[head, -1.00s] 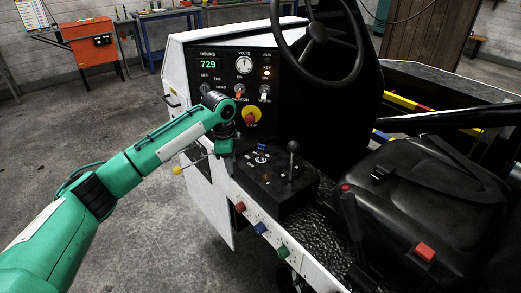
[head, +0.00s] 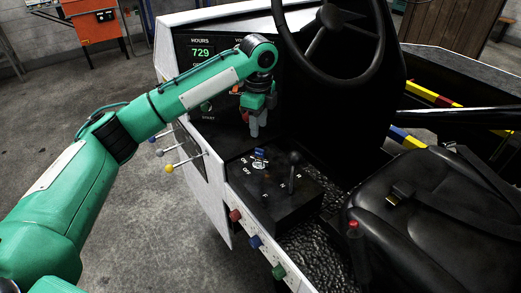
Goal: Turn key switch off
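The key switch (head: 259,164) appears to be the small silver fitting with a blue top on the black console box, beside white lettering that seems to read ON and OFF. Its exact turn angle is too small to tell. My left gripper (head: 254,132) points down, above and slightly left of the blue top, apart from it, in front of the dashboard. Its fingers look close together, but the gap is not clear. Nothing shows held in it. My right gripper is not in view.
A black-knobbed lever (head: 295,159) stands right of the switch on the console. The steering wheel (head: 330,40) hangs above right. Levers with coloured knobs (head: 169,168) stick out at left. My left forearm hides much of the dashboard (head: 201,38). The seat (head: 425,215) is at right.

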